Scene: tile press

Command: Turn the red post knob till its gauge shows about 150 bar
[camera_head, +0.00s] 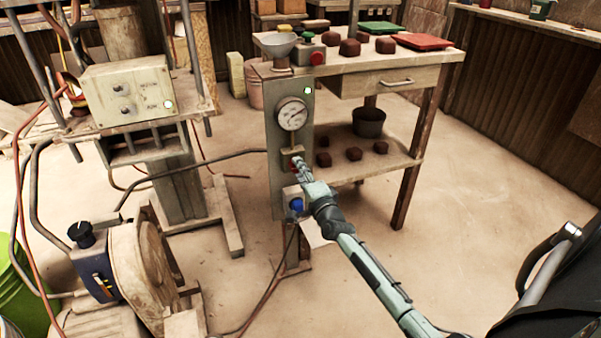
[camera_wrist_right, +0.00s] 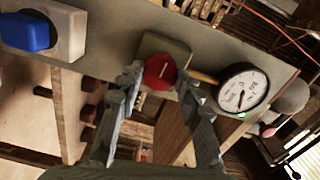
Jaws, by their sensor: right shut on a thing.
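The red post knob (camera_wrist_right: 160,71) is a round red knob with a light mark line, on a pale block of the upright post (camera_head: 276,185). My right gripper (camera_wrist_right: 161,82) is shut on it, one finger on each side in the right wrist view. In the head view my right gripper (camera_head: 297,164) covers most of the knob. The round white gauge (camera_head: 292,117) is on the post above the knob; it also shows in the right wrist view (camera_wrist_right: 243,90). Its dark needle is visible, but the figures are too small to read. My left gripper is not in view.
A blue knob (camera_head: 296,204) is lower on the same post. A wooden bench (camera_head: 405,80) stands to the right, and a pump (camera_head: 140,265) at the lower left.

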